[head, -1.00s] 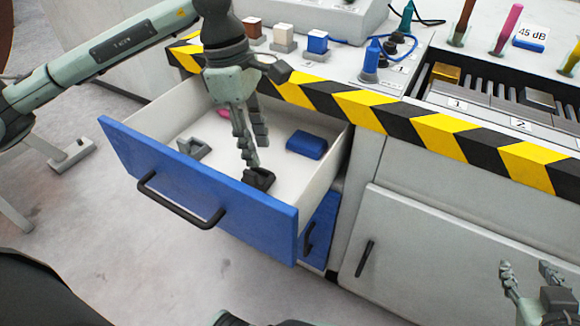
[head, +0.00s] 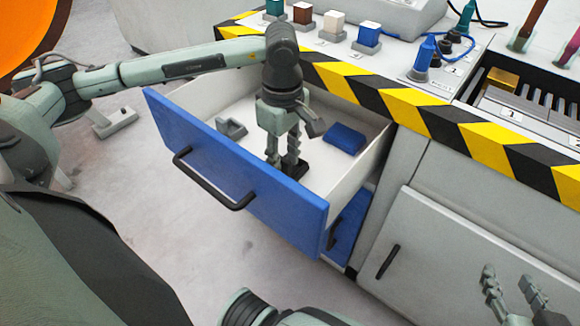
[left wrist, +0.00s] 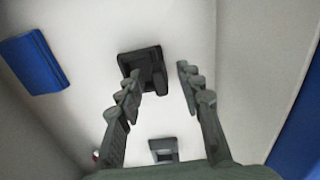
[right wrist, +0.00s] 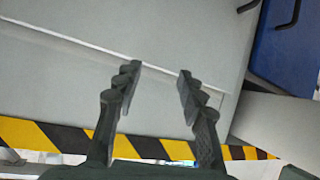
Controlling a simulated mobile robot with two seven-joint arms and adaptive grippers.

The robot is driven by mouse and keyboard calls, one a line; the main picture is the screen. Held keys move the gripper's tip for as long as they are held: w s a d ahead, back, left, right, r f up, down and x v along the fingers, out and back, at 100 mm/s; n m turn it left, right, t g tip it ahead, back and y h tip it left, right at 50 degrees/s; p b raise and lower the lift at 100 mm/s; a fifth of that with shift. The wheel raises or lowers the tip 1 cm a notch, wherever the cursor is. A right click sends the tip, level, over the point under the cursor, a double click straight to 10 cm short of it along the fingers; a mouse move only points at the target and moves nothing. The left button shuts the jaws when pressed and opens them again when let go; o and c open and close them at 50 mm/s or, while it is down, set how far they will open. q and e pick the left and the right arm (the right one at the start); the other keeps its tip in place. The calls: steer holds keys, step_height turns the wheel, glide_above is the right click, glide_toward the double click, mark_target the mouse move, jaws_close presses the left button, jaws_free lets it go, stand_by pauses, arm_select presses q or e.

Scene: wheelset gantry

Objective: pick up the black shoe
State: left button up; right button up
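The black shoe (head: 297,174) lies on the white floor of the open blue-fronted drawer (head: 230,165), near its front right part. It also shows in the left wrist view (left wrist: 148,58). My left gripper (head: 282,164) points down into the drawer, with its fingers apart and empty. In the left wrist view one fingertip overlaps the shoe's edge and the other is just right of it; I cannot tell whether they touch. The fingers partly hide the shoe. My right gripper (head: 509,276) is open and empty, in front of the grey cabinet door.
The drawer also holds a blue block (head: 345,138) at right and a grey shoe-like piece (head: 231,128) at left. The drawer walls surround my left gripper. A striped counter edge (head: 395,102) runs behind, with coloured blocks and plugs on top. A grey cabinet (head: 420,250) stands at right.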

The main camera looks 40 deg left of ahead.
arm_select(q)
jaws_close()
steer(key=shift+r, duration=0.1)
